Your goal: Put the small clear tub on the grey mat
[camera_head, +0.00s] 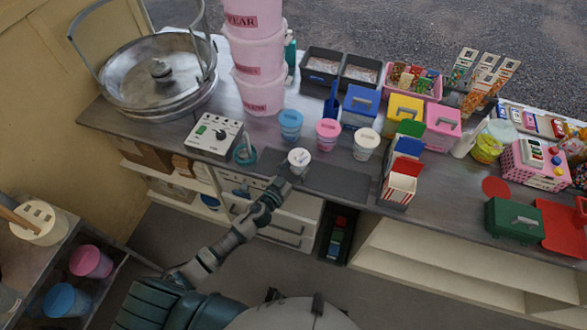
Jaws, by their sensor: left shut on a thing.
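The small clear tub (299,159), with a whitish lid, is at the tip of my left gripper (292,171). My left arm reaches up from the bottom of the view, and its gripper is shut on the tub from the near side. The grey mat (342,182) is a dark strip along the counter's front edge. The tub appears over the mat's left part; I cannot tell whether it touches the mat. The fingers are small and partly hidden by the tub and wrist. My right gripper is not in view.
Behind the tub stand a blue tub (290,124), a pink tub (327,134) and a white tub (366,144). A teal ring-like item (245,154) and a control box (214,136) are to the left. A red-and-white striped box (399,186) stands right of the mat. The mat's middle is bare.

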